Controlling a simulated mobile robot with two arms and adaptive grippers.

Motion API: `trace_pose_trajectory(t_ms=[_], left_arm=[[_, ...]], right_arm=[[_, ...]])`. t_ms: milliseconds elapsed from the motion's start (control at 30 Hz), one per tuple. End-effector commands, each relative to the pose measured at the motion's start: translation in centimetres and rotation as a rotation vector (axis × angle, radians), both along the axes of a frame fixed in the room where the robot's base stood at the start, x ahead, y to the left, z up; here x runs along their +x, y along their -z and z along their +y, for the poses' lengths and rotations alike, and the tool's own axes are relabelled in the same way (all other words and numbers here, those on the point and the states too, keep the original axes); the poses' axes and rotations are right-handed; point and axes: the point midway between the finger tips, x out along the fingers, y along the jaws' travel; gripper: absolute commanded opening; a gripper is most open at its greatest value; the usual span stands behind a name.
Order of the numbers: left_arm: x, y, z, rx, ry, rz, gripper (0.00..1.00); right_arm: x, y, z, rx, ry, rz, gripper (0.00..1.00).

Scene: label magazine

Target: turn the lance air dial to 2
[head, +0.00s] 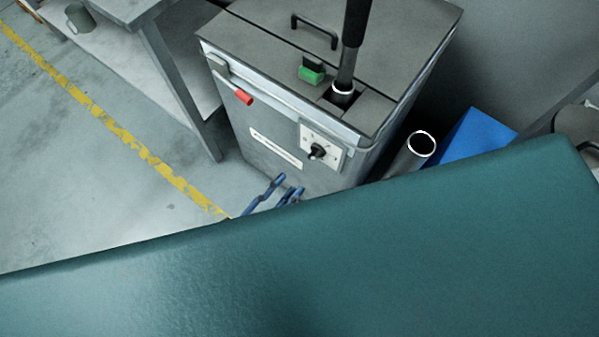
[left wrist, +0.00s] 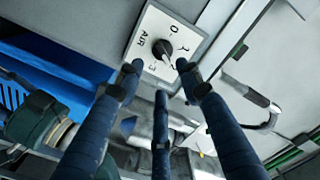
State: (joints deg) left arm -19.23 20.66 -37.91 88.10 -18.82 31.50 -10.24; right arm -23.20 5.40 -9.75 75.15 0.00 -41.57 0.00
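The lance air dial is a black knob (left wrist: 163,49) on a white plate (head: 322,146) on the front of a grey cabinet (head: 285,150). In the left wrist view the plate reads AIR, with 0 at the top and 3 at the bottom. The knob's white pointer aims down and right; the mark there is too unclear to read. My left gripper (left wrist: 160,76) has blue fingers spread apart, with nothing between them. They are in front of the plate, apparently short of the knob. In the head view the gripper (head: 287,187) is below and left of the dial. My right gripper is out of view.
On the cabinet are a red-tipped lever (head: 243,97), a green switch (head: 312,74), a black handle (head: 314,31) and an upright lance (head: 349,55). A metal tube (head: 412,150) and a blue object (head: 470,140) stand to its right.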

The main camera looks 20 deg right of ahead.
Motion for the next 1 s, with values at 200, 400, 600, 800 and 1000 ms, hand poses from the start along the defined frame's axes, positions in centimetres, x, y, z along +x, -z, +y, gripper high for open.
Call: trace_pose_trajectory(t_ms=[200, 400, 600, 800, 1000], left_arm=[[-1.6, 0.0, 2.0, 0.001, 0.000, -0.001, 0.36], [-1.8, 0.0, 2.3, 0.001, 0.000, -0.002, 0.36], [-1.8, 0.0, 2.3, 0.001, 0.000, -0.001, 0.36], [-1.8, 0.0, 2.3, 0.001, 0.000, -0.001, 0.36], [0.1, -0.1, 2.7, 0.020, -0.060, 0.036, 0.36]], right_arm=[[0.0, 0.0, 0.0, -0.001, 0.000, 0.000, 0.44], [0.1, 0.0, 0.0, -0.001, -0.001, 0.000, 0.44], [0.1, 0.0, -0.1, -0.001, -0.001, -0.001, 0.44], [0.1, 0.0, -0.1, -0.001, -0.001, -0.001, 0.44], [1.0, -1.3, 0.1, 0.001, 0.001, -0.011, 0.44]])
